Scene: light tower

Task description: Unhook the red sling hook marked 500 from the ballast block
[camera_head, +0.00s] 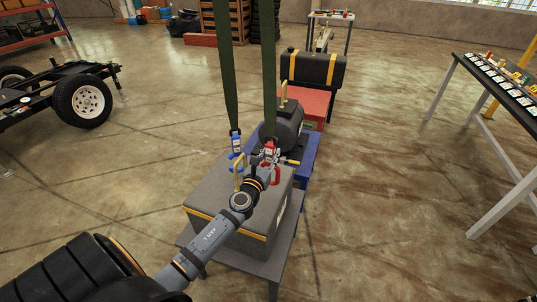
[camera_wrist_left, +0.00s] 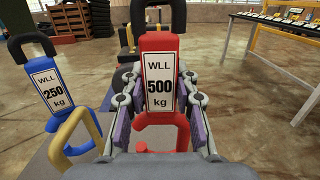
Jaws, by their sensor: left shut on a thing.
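The red sling hook (camera_head: 270,152) hangs from a green strap above the right part of the grey ballast block (camera_head: 222,188). In the left wrist view the red hook (camera_wrist_left: 159,52) faces me, upright, with a white label reading WLL 500 kg. My left gripper (camera_wrist_left: 160,120) is shut on it, one finger on each side; in the head view the gripper (camera_head: 264,170) is at the hook's lower part. No lifting eye shows inside the red hook's opening, but the gripper hides part of it, so I cannot tell if it is engaged. My right gripper is not in view.
A blue hook (camera_wrist_left: 45,75) marked 250 hangs close on the left, by a yellow eye (camera_wrist_left: 72,130) on the block. A dark rounded machine (camera_head: 283,125) stands just behind. A table (camera_head: 515,100) stands at the right. The floor between is clear.

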